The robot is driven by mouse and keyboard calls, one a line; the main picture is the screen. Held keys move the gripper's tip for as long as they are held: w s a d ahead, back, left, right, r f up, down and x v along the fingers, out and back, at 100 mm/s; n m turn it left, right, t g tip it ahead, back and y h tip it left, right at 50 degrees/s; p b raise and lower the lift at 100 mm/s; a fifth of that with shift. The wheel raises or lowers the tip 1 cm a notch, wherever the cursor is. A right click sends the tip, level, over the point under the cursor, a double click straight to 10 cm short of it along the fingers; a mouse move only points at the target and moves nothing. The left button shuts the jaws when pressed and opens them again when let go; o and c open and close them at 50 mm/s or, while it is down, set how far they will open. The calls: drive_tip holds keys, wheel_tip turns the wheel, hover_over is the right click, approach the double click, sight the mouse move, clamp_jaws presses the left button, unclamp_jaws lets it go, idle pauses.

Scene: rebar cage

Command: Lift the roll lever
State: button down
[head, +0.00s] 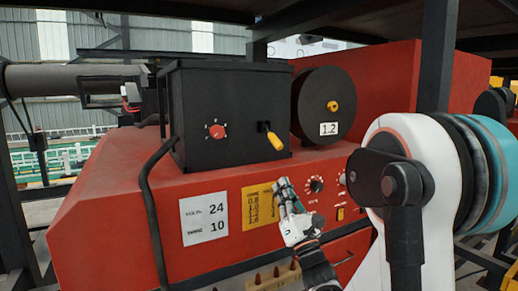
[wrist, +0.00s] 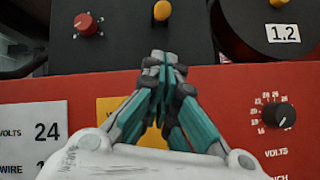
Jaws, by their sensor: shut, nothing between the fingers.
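The roll lever (head: 272,138) is a yellow handle on the front face of the black box (head: 215,95), at its lower right, slanting down to the right. In the wrist view its yellow end (wrist: 162,10) shows at the top edge and the rest is cut off. My gripper (head: 282,186) is in front of the red panel, below the lever and apart from it. In the wrist view my gripper (wrist: 162,60) has its fingertips together with nothing between them, under the yellow end in the picture.
A red dial (head: 217,131) is left of the lever. A black spool (head: 325,105) marked 1.2 stands to the right. The red panel carries a white label (head: 204,216), a yellow label (head: 259,207) and a black volts knob (wrist: 279,116). A black cable (head: 147,190) hangs at the left.

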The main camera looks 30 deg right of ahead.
sight(272, 137)
drive_tip(key=shift+s+r+n+t, duration=0.25)
drive_tip(key=shift+n+t, duration=0.05)
drive_tip(key=shift+n, duration=0.3)
drive_tip(key=p+x, duration=0.1)
drive_tip(key=x, duration=0.9)
drive_tip(key=shift+r+p, duration=0.1)
drive_tip(key=shift+p, duration=0.25)
drive_tip(key=shift+s+r+g+y+p, duration=0.2)
drive_tip(key=shift+s+g+y+p, duration=0.1)
drive_tip(key=shift+g+p, duration=0.15)
